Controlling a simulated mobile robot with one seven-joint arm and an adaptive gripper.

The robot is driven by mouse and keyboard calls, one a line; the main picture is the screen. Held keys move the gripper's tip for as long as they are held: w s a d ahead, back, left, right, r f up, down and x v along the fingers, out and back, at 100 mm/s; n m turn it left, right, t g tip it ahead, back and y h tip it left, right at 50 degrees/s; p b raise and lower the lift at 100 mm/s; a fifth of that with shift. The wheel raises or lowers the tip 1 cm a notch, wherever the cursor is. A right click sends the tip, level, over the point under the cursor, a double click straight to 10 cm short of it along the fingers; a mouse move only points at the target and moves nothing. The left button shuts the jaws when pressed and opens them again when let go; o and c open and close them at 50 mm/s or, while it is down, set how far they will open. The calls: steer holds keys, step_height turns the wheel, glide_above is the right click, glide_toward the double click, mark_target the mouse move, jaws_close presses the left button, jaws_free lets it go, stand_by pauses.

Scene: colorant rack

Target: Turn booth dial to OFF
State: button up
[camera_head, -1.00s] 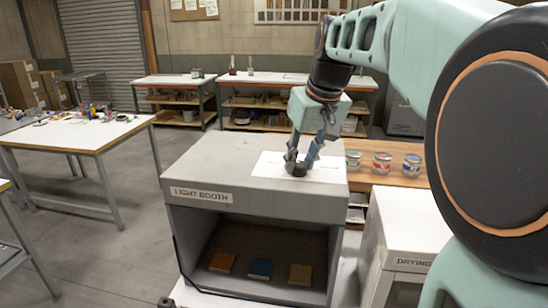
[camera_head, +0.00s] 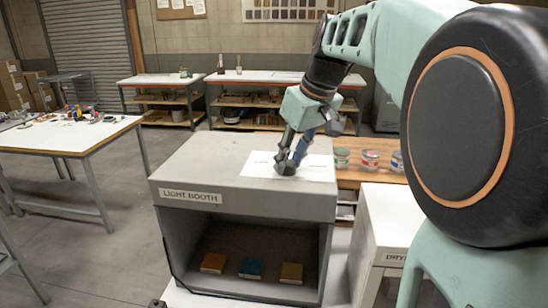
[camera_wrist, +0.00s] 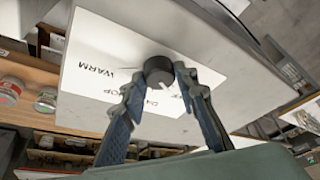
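The booth dial (camera_wrist: 158,71) is a round dark knob on a white label plate (camera_wrist: 98,85) on top of the grey light booth (camera_head: 250,203). In the wrist view the plate shows the word WARM and partly covered words, one ending in "OP". My gripper (camera_wrist: 160,76) has one fingertip on each side of the dial and appears shut on it. The left finger hides part of the lettering. Which word the dial points to cannot be told. In the head view my gripper (camera_head: 290,163) is low over the plate and largely hides the dial.
Several paint cans (camera_head: 370,160) stand on a wooden surface behind the booth at right. A white drying cabinet (camera_head: 385,225) stands right of the booth. Three coloured blocks (camera_head: 251,268) lie inside the booth.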

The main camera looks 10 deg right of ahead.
steer(key=o, duration=0.4)
steer(key=shift+c, duration=0.2)
steer(key=v, duration=1.2)
